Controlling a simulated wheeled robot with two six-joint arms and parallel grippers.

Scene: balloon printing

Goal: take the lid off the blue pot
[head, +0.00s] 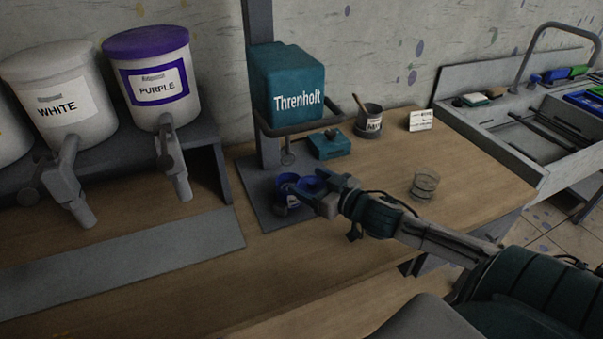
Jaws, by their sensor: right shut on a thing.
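The blue pot (281,187) stands on the grey base plate of the teal press, under its head. It is small, and part of it is hidden behind my right gripper. My right gripper (309,186) reaches in from the right, just over and beside the pot. It is shut on a round blue piece, the lid (313,184), which shows between the fingers at the pot's right side. The view is too small to tell whether the lid is fully clear of the pot's rim. My left gripper is not in view.
The teal press (289,85) rises behind the pot. A teal box (330,144), a dark mug (369,121), a small white card (420,120) and a clear glass (425,185) stand on the wooden table. White (60,95) and purple (152,75) tubs with taps sit left.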

